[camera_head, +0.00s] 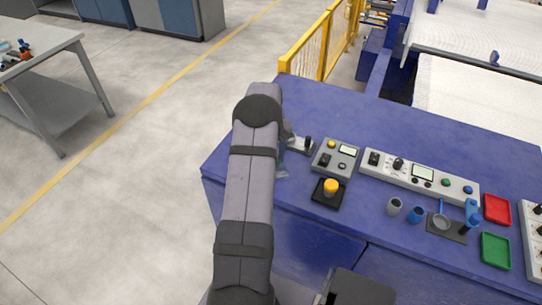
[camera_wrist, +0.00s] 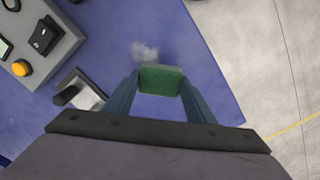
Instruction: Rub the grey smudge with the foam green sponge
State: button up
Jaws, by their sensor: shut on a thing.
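In the wrist view my gripper (camera_wrist: 159,88) is shut on the foam green sponge (camera_wrist: 161,80), held between its two blue fingers. The grey smudge (camera_wrist: 146,50) is a pale blurred patch on the blue table top (camera_wrist: 100,25), just beyond the sponge in that view. Part of the smudge may be hidden by the sponge. I cannot tell whether the sponge touches the table. In the head view my arm covers most of the gripper, and only a small part of a finger shows beside it. A pale patch (camera_head: 282,174) shows right of my arm on the blue table there.
A grey control box (camera_wrist: 40,40) with a yellow button and a small switch plate (camera_wrist: 85,97) stand left of the gripper in the wrist view. In the head view a long panel (camera_head: 420,176), cups, a red tray (camera_head: 497,198) and a green tray (camera_head: 482,250) stand farther right.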

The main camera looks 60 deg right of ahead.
notch_tip(320, 180, down, 3)
jog(key=shift+b, duration=0.75)
jog(key=shift+s+f, duration=0.15)
jog(key=shift+f, duration=0.25)
jog(key=shift+s+r, duration=0.15)
jog(key=shift+s, duration=1.05)
jog(key=shift+c, duration=0.4)
jog(key=shift+s, duration=2.5)
jog(key=shift+w, duration=3.95)
jog(key=shift+s+r+p, duration=0.1)
jog(key=shift+r+p, duration=2.5)
jog(key=shift+r, duration=1.45)
